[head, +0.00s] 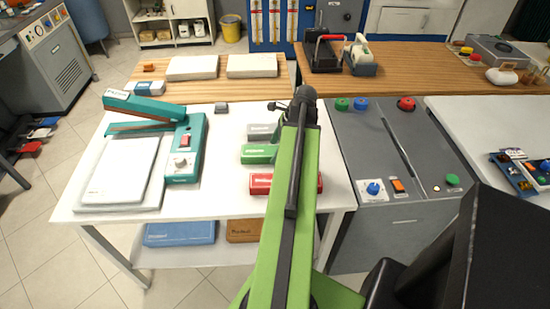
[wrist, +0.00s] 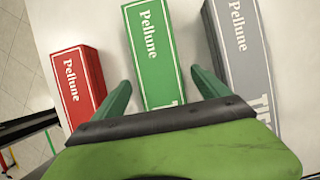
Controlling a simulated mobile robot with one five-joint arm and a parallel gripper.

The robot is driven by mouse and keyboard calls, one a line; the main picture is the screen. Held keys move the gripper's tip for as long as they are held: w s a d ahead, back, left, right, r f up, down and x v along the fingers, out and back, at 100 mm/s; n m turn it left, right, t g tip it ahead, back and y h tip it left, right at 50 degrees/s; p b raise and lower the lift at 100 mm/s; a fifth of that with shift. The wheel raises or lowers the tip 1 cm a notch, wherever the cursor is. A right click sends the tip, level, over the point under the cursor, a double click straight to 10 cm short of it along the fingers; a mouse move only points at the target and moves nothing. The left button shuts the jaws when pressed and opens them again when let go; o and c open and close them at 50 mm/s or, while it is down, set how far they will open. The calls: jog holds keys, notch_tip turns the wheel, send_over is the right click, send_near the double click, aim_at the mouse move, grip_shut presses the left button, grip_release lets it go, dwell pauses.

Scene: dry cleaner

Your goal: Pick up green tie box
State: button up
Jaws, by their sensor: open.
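The green tie box (head: 259,154) lies on the white table between a grey box and a red box; my arm covers its right part in the head view. In the wrist view the green box (wrist: 153,55) has white "Pellune" lettering and its near end is hidden behind my gripper. My gripper (wrist: 159,77) is open and empty, with one green finger on each side of the green box in the picture. Small gaps show between the fingers and the box. Whether the fingertips are above or level with the box I cannot tell.
The red box (wrist: 78,85) lies left of the fingers and the grey box (wrist: 240,45) is close to the right finger. A teal press machine (head: 186,150) stands at the table's left. A grey control cabinet (head: 395,150) adjoins on the right.

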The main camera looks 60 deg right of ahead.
aim_at(269, 151)
jog(key=shift+b+x, duration=0.35)
jog(key=shift+x, duration=0.75)
jog(key=shift+d+r, duration=0.1)
jog(key=shift+c, duration=0.2)
jog(key=c, duration=1.5)
jog(key=r+p, duration=0.1)
jog(key=p, duration=0.1)
jog(key=r+p, duration=0.1)
jog(key=r, duration=0.1)
jog(key=r+p, duration=0.2)
jog(key=shift+s+r+p, duration=0.15)
jog(key=shift+s+p, duration=0.1)
jog(key=shift+p, duration=0.05)
jog(key=s+r+p, duration=0.2)
jog(key=s, duration=0.1)
jog(key=s+d+r+p, duration=0.1)
jog(key=s, duration=0.3)
jog(key=s+d+r+p, duration=0.1)
jog(key=s+r+p, duration=0.1)
jog(key=s, duration=0.2)
jog(key=shift+d+r+p, duration=0.15)
jog(key=shift+r+p, duration=0.2)
